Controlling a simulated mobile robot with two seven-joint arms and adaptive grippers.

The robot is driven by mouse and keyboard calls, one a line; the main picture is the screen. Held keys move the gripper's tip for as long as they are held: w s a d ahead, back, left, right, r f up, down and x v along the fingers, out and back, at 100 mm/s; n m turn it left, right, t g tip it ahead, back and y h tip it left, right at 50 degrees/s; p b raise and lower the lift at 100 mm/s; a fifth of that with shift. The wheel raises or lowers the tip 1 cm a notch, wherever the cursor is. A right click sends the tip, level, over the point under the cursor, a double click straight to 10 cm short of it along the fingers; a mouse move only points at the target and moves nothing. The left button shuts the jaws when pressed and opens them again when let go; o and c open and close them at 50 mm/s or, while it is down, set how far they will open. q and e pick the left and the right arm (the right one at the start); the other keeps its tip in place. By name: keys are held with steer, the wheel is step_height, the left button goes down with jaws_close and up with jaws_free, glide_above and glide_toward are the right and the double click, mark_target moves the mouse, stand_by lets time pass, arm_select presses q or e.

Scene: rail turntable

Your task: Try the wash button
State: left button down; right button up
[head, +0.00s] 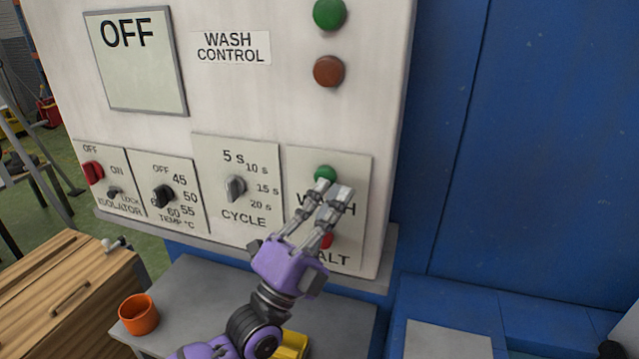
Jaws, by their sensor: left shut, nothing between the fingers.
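The green wash button (325,174) is on the lower right plate (359,168) of the white wash control panel (250,100). My left gripper (332,187), purple with grey fingers, is shut and empty, its fingertips at the lower edge of the green button. I cannot tell whether they touch it. The fingers cover part of the word WASH. The red halt button (327,240) below is partly hidden behind the fingers. The display (136,60) reads OFF. My right gripper is not in view.
The panel also carries a red isolator switch (92,172), a temperature knob (163,196), a cycle knob (235,188), a green lamp (328,13) and a brown-red lamp (328,71). An orange cup (139,314) stands on the grey shelf below, beside a wooden cabinet (70,295).

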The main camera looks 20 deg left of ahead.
arm_select(q)
steer(key=shift+w+a+r, duration=0.1)
steer(key=shift+w+r, duration=0.05)
steer(key=shift+w, duration=0.25)
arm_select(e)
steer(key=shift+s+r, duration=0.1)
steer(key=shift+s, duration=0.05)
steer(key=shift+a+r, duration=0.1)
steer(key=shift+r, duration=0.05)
arm_select(q)
steer(key=s, duration=0.1)
steer(key=s+p, duration=0.1)
steer(key=s, duration=0.1)
steer(key=s+f, duration=0.1)
steer(key=s, duration=0.1)
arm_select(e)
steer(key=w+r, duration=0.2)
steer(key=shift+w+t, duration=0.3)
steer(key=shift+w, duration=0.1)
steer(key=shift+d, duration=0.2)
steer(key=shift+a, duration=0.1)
